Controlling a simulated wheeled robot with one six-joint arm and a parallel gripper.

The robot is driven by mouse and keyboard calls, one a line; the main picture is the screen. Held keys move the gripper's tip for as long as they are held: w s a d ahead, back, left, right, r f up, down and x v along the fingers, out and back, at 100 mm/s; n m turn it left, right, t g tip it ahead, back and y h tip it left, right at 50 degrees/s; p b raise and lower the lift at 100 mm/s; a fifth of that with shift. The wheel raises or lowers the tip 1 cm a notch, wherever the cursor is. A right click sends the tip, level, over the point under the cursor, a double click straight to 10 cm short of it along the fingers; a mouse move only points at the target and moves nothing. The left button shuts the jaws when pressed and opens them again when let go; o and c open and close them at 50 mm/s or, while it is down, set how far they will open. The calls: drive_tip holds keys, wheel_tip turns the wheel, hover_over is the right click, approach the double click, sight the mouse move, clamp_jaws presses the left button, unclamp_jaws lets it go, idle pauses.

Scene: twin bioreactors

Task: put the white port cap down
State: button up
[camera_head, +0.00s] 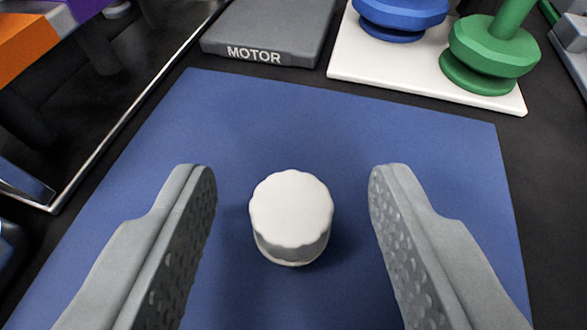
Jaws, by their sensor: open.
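The white port cap (291,212) is a short round cap with a ridged edge. It stands upright on the blue mat (330,110), near the middle of the view. My gripper (292,185) is open, with one grey finger on each side of the cap. There is a clear gap between each finger and the cap, so neither touches it. The blue mat shows bare around the cap.
A grey block marked MOTOR (268,30) lies beyond the mat. To its right, a white plate (385,70) bears a blue knobbed part (400,15) and a green one (492,50). A dark metal-edged tray (110,120) is at the left.

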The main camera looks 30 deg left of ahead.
drive_tip(key=shift+c, duration=0.2)
clamp_jaws()
